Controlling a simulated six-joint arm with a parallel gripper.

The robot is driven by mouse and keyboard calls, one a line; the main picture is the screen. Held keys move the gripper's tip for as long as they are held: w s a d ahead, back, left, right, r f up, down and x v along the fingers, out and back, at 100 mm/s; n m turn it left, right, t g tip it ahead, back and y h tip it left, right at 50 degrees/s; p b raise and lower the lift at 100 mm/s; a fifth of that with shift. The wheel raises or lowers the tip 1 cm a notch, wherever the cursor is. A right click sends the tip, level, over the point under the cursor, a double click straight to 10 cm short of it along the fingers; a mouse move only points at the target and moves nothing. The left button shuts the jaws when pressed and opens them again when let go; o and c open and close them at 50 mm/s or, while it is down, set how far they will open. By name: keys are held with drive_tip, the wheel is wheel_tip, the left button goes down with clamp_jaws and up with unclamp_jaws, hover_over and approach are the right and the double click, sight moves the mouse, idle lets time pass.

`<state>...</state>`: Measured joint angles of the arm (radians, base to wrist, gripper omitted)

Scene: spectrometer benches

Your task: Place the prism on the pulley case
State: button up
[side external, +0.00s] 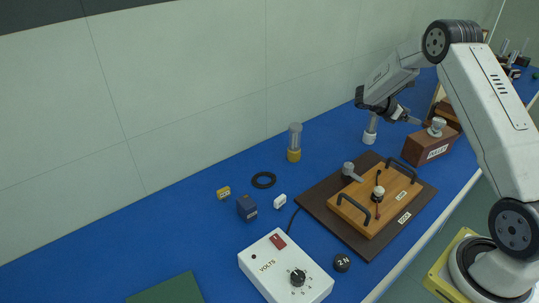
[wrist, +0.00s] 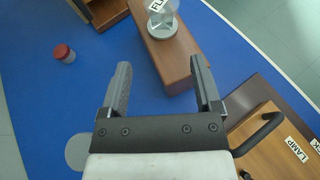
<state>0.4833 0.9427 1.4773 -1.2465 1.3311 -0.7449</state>
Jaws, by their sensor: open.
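The likely pulley case is a reddish-brown wooden box (side external: 425,149) with a white label and a silver round fitting (side external: 437,125) on top. My gripper (side external: 408,117) is open, above the table just left of the box. In the wrist view my gripper (wrist: 162,80) has its fingers wide apart with nothing held; the box's near end lies beyond the right finger. I cannot make out which item is the prism.
A wooden board (side external: 375,207) with two black handles lies in front of the box. A white VOLTS box (side external: 268,265) is nearer. Blue table at left is mostly free.

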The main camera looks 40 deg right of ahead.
drive_tip(key=s+a+m+t+y, duration=0.3)
drive_tip(key=a+m, duration=0.1)
drive_tip(key=a, duration=0.8)
drive_tip(key=s+a+r+m+t+y, duration=0.1)
drive_tip(key=s+a+m+t+y, duration=0.2)
drive_tip(key=a, duration=1)
drive_tip(key=s+a+m+t+y, duration=0.3)
drive_tip(key=a+m+y, duration=0.1)
drive_tip(key=a, duration=0.9)
drive_tip(key=shift+s+r+m+t+y, duration=0.15)
drive_tip(key=shift+r+m+t+y, duration=0.2)
drive_tip(key=shift+y, duration=0.35)
